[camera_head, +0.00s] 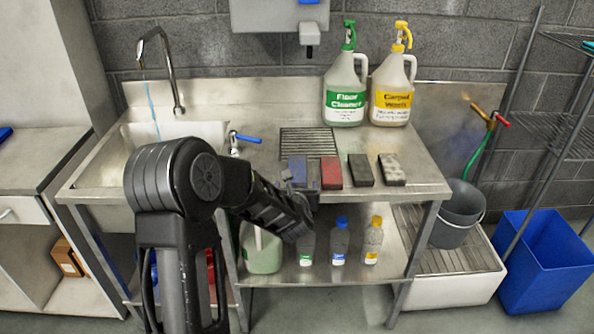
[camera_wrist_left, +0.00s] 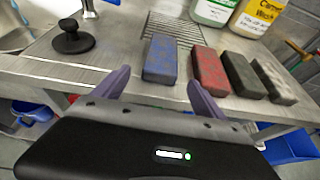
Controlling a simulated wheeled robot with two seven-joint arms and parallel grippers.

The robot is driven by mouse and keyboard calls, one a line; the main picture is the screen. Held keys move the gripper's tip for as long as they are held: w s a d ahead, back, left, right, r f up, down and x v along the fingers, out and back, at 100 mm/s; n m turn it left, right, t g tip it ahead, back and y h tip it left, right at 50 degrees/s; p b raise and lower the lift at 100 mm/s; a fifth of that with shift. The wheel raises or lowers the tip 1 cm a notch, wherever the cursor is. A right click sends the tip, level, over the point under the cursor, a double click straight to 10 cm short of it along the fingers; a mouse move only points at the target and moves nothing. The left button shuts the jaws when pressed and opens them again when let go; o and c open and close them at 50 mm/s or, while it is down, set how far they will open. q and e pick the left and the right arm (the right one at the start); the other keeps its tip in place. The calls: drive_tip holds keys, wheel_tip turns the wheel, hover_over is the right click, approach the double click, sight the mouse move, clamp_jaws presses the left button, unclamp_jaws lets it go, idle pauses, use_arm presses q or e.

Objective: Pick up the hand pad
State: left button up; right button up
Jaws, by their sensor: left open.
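Several block-shaped pads lie in a row near the front edge of the metal counter: a blue pad (camera_head: 297,168), a red pad (camera_head: 331,173), a black pad (camera_head: 361,170) and a speckled grey pad (camera_head: 391,169). I cannot tell which one is called the hand pad. In the left wrist view the blue pad (camera_wrist_left: 161,60) lies just ahead of my open left gripper (camera_wrist_left: 157,82), roughly in line with the gap between its fingers. The red pad (camera_wrist_left: 209,70) is beyond the right finger. The fingers are empty. My right gripper is not in view.
A metal drain grate (camera_head: 309,142) lies behind the pads. A floor cleaner jug (camera_head: 345,92) and a yellow-capped jug (camera_head: 391,90) stand at the back. A black knobbed disc (camera_wrist_left: 72,40) sits left of the blue pad. Small bottles (camera_head: 339,243) stand on the lower shelf.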

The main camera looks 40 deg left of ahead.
sight(297, 183)
use_arm(q)
drive_tip(key=shift+p+x, duration=0.45)
drive_tip(key=shift+x, duration=1.45)
drive_tip(key=shift+f, duration=0.15)
drive_tip(key=c, duration=1.5)
wheel_tip(297, 183, up, 10)
drive_tip(key=shift+r, duration=0.1)
drive_tip(key=shift+d, duration=0.1)
